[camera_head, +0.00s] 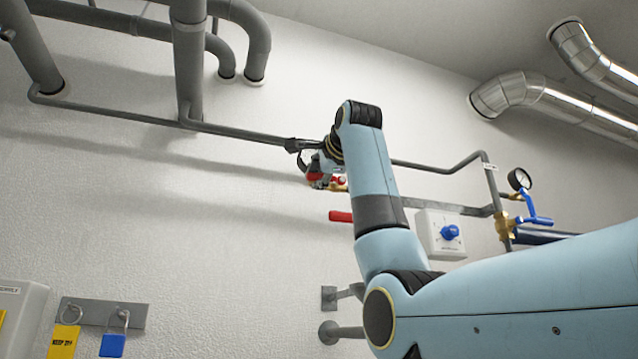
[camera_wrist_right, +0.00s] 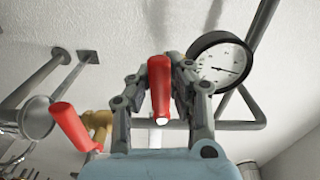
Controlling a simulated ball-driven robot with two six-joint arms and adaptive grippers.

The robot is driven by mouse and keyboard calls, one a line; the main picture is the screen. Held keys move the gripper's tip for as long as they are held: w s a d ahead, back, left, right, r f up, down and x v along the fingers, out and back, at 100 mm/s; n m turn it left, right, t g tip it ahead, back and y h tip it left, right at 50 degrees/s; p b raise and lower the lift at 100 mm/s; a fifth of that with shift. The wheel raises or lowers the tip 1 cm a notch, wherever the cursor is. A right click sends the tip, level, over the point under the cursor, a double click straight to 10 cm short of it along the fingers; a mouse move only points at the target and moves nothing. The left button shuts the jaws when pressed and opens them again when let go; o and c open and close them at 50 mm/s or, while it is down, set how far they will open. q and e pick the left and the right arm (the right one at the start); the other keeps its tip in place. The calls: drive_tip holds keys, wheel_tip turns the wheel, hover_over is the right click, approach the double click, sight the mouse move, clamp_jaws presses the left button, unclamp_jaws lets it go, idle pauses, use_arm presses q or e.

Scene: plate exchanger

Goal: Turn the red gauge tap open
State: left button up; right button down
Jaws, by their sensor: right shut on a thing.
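The red handle of the gauge tap (camera_wrist_right: 160,88) stands between the fingers of my right gripper (camera_wrist_right: 160,98) in the right wrist view, close to a round white-faced gauge (camera_wrist_right: 218,66). In the head view my right gripper (camera_head: 318,176) is at the wall pipe, shut on the red handle. My own wrist and arm hide much of the tap and its fitting there. A second red lever (camera_wrist_right: 76,126) sits left of the gripper in the wrist view, apart from it; a red lever (camera_head: 341,216) also shows below the gripper in the head view. My left gripper is not in view.
A blue-handled tap (camera_head: 535,220) with a gauge (camera_head: 520,179) stands to the right. A white box with a blue knob (camera_head: 450,232) is on the wall behind my arm. Grey pipes (camera_head: 240,133) run along the wall. A blue padlock (camera_head: 113,345) hangs lower left.

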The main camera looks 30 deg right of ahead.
drive_tip(key=shift+r+m, duration=0.2)
drive_tip(key=shift+m, duration=0.3)
drive_tip(key=c, duration=1.2)
unclamp_jaws()
drive_tip(key=shift+r, duration=0.1)
drive_tip(key=shift+s, duration=0.15)
drive_tip(key=v, duration=1.1)
drive_tip(key=shift+s+a, duration=0.2)
drive_tip(key=shift+s, duration=0.15)
